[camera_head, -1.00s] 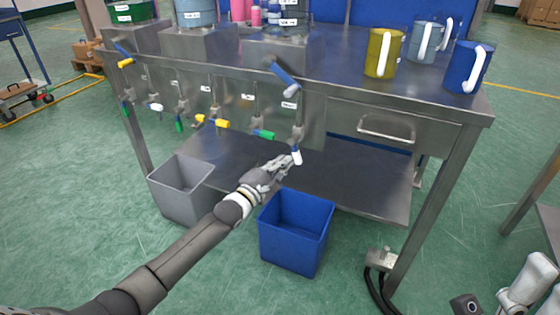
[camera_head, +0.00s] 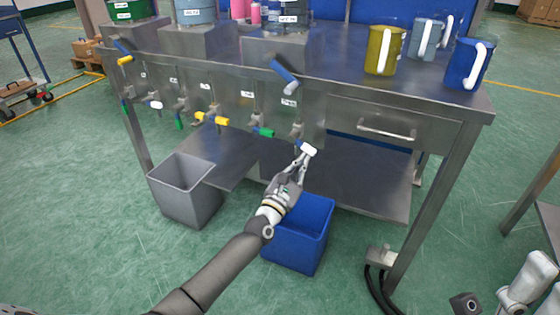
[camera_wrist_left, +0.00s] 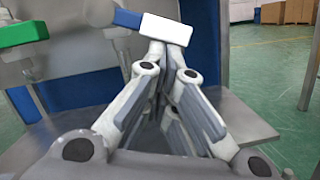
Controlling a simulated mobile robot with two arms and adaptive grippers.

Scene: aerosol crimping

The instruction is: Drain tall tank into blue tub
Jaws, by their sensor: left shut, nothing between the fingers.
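The blue tub (camera_head: 291,262) stands on the floor in front of the bench, with the top end of my left arm overlapping its left rim. Above it a valve lever (camera_head: 309,150) with a blue base and white tip points right and slightly down. My left gripper (camera_head: 301,163) is shut and empty, its fingertips just below the white tip. In the left wrist view the lever (camera_wrist_left: 157,28) lies right at the fingertips; touching seems likely but I cannot be sure. Tanks stand along the bench's back, cut off at the top; one labelled tank (camera_head: 291,12) is above this valve.
A grey tub (camera_head: 181,202) stands left of the blue tub. Several other coloured levers line the bench front, including a green one (camera_head: 263,132) and an upper blue-white one (camera_head: 284,76). Yellow (camera_head: 383,52), grey and blue (camera_head: 466,66) jugs stand on the bench top.

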